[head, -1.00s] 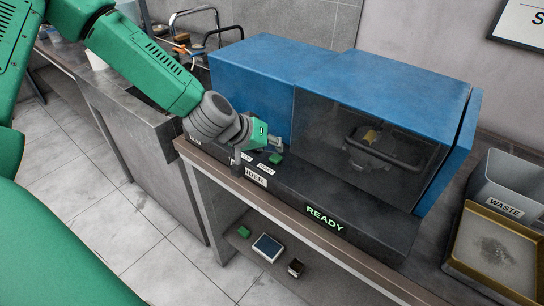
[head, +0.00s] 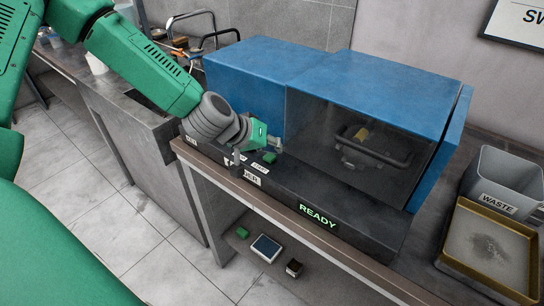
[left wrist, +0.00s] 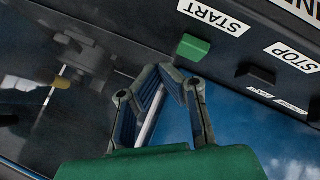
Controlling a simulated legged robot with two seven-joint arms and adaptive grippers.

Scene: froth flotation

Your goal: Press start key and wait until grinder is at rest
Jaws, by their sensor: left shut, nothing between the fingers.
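The grinder (head: 330,85) is a blue cabinet with a dark front ledge and a dark see-through window. Its display (head: 317,216) reads READY in green. The green start key (head: 269,157) is on the ledge; in the left wrist view the start key (left wrist: 194,47) lies beside the START label, with the dark stop key (left wrist: 255,75) to its right. My left gripper (head: 276,146) is shut and empty, close to the start key. In the left wrist view its fingertips (left wrist: 170,76) appear just below the key; contact cannot be told. My right gripper is not in view.
A dark clamp-like part (head: 370,145) shows behind the window. A grey waste bin (head: 503,180) and a brass-rimmed tray (head: 490,250) stand at right. Small items, including a dark-screened device (head: 266,248), lie on the shelf below. A grey counter (head: 125,115) is at left.

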